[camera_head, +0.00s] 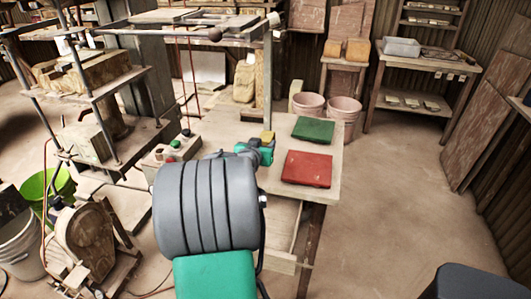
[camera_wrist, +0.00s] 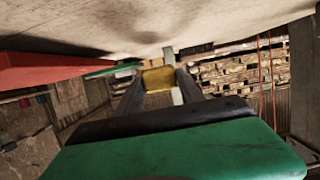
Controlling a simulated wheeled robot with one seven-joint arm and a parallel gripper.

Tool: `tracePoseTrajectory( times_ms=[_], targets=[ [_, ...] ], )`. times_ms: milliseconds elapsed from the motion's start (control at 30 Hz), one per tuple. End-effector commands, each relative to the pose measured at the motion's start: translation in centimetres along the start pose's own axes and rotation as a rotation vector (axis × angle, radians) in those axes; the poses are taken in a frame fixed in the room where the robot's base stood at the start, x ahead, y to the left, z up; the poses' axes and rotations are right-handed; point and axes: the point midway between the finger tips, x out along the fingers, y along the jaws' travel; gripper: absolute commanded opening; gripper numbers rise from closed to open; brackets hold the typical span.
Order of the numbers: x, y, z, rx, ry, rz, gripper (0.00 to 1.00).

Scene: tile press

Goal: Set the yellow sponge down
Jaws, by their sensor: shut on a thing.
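The yellow sponge (camera_wrist: 158,80) is between the two fingers of my gripper (camera_wrist: 160,86) in the wrist view, and the fingers are shut on it. In the head view the small yellow sponge (camera_head: 267,136) shows at the tip of my gripper (camera_head: 264,146), over the left part of the wooden table (camera_head: 322,170). The wrist picture is turned, with the table surface along its top. I cannot tell whether the sponge touches the table.
A red tile (camera_head: 306,169) and a green tile (camera_head: 313,130) lie on the table right of my gripper. The press frame (camera_head: 268,75) and a control box with buttons (camera_head: 172,148) stand left. Two pink buckets (camera_head: 343,107) stand behind the table.

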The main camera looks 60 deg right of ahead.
Motion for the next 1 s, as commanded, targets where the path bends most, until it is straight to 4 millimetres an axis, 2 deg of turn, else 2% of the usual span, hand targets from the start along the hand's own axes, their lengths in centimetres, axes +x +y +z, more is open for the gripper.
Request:
tracePoseTrajectory(
  times_ms=[100, 267, 600, 633, 900, 1000],
  targets=[
    [1.2, 0.7, 1.1, 0.0, -0.003, 0.003, 0.09],
    [1.9, 0.5, 3.7, -0.001, -0.002, 0.0, 0.09],
    [2.1, 0.5, 4.1, 0.0, 0.0, -0.001, 0.09],
    [2.0, 0.5, 4.0, 0.0, 0.0, -0.001, 0.45],
    [2.0, 0.5, 3.9, 0.0, 0.0, -0.001, 0.66],
    [2.0, 0.5, 3.9, 0.0, 0.0, -0.001, 0.66]
  ],
)
